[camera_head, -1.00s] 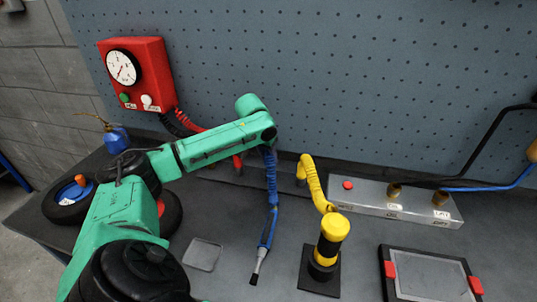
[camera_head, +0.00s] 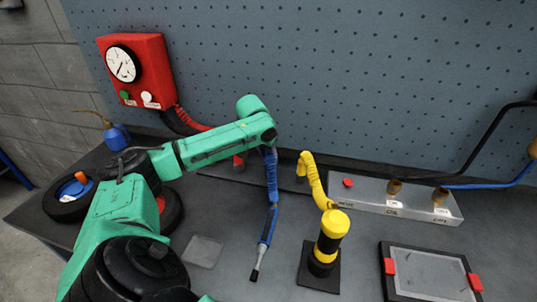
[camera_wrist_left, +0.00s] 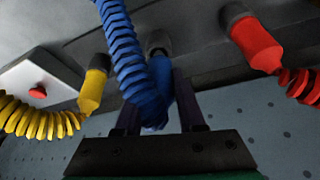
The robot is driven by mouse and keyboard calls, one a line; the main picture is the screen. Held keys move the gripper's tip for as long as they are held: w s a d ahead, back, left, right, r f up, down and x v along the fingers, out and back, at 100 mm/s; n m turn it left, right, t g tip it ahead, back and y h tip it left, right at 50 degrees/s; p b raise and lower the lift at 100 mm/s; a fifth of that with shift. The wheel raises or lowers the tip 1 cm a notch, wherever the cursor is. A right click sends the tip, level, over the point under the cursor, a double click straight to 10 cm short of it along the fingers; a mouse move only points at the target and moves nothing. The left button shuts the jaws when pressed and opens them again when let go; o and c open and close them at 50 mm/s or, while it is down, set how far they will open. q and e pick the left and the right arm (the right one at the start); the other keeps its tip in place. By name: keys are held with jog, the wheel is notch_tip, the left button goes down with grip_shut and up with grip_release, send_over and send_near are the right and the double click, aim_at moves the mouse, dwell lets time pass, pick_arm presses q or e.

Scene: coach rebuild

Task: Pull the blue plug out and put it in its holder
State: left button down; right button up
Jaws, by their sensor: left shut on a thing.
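In the left wrist view, my left gripper (camera_wrist_left: 157,90) is shut on the blue plug (camera_wrist_left: 152,108). The plug lies in line with a grey socket (camera_wrist_left: 158,43) on a dark strip. The blue coiled cable (camera_wrist_left: 127,55) crosses in front, so I cannot tell whether the plug is fully seated. In the head view, my green forearm hides the gripper and plug. The blue cable (camera_head: 271,175) hangs below it to a blue tool with a dark tip (camera_head: 268,235). I cannot tell which thing is the plug's holder. My right gripper is not in view.
A yellow plug (camera_wrist_left: 93,88) and a red plug (camera_wrist_left: 258,45) flank the blue one. A yellow-and-black tool (camera_head: 329,240) stands on a dark base. A grey block with brass fittings (camera_head: 365,203) and a framed panel (camera_head: 430,275) lie right. A pegboard (camera_head: 340,80) rises behind.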

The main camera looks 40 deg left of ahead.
pick_arm(q)
jog(key=shift+f, duration=0.95)
jog(key=shift+c, duration=2.1)
grip_release()
jog(key=b+v, duration=0.2)
jog(key=v, duration=1.2)
jog(key=shift+s+r, duration=0.2)
jog(key=shift+r, duration=0.05)
